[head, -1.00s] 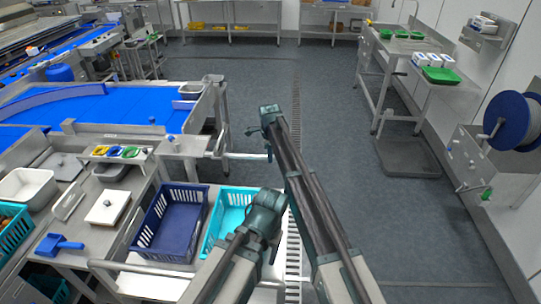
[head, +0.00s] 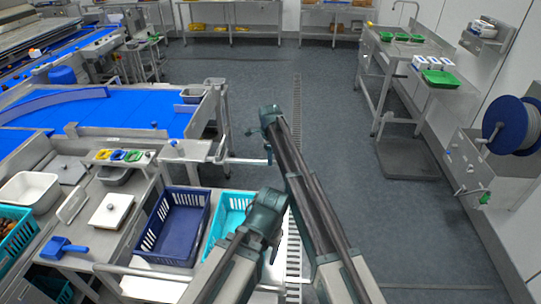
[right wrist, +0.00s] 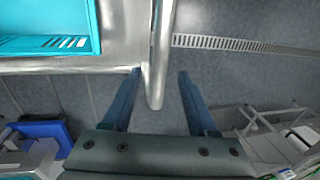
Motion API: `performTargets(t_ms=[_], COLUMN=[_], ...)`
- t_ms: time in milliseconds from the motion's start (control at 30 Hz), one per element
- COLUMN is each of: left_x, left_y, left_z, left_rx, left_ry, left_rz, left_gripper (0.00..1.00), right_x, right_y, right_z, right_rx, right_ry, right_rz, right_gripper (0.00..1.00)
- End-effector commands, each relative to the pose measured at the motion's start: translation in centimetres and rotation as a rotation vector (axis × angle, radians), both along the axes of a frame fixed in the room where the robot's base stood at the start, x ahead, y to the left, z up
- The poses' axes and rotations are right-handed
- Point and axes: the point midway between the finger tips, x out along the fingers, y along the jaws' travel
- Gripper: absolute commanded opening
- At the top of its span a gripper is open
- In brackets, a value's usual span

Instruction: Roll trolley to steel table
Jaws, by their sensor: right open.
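The trolley (head: 245,161) stands at my front left, its steel bar jutting toward my right gripper; it appears to carry a dark blue crate (head: 172,228) and a turquoise crate (head: 229,216). My right gripper (head: 268,155) is at the bar's end. In the right wrist view, the open fingers (right wrist: 160,95) stand on either side of the bar (right wrist: 155,82), with gaps visible. My left gripper (head: 272,240) is beside the turquoise crate; its fingers are unclear. A steel table (head: 92,252) is at left; another (head: 398,47) stands far right. I cannot tell which is meant.
A blue conveyor (head: 100,118) lies beyond the trolley. A hose reel (head: 512,125) hangs on the right wall. A grey floor platform (head: 407,157) lies below the right-hand table. The floor (head: 345,140) in the middle is clear, with a drain strip.

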Motion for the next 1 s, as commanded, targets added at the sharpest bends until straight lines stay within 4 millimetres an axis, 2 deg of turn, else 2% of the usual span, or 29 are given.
performTargets(t_ms=[33, 600, 733, 1000], left_x=[0.0, 0.0, 0.0, 0.0], left_y=[0.0, 0.0, 0.0, 0.0], left_z=[1.5, 9.8, 10.6, 10.5], left_rx=[0.000, -0.002, -0.003, -0.003], left_ry=[0.000, 0.000, 0.000, 0.000], left_rz=[0.000, 0.010, 0.012, 0.013], left_gripper=[0.59, 0.59, 0.59, 0.59], right_x=[-0.2, -1.9, -2.1, -2.1], right_y=[0.0, 0.1, 0.1, 0.1], right_z=[1.5, 9.8, 10.6, 10.6], right_rx=[0.000, 0.001, 0.001, 0.001], right_ry=[0.000, 0.000, 0.000, 0.000], right_rz=[0.000, 0.001, 0.001, 0.001], right_gripper=[0.59, 0.59, 0.59, 0.59])
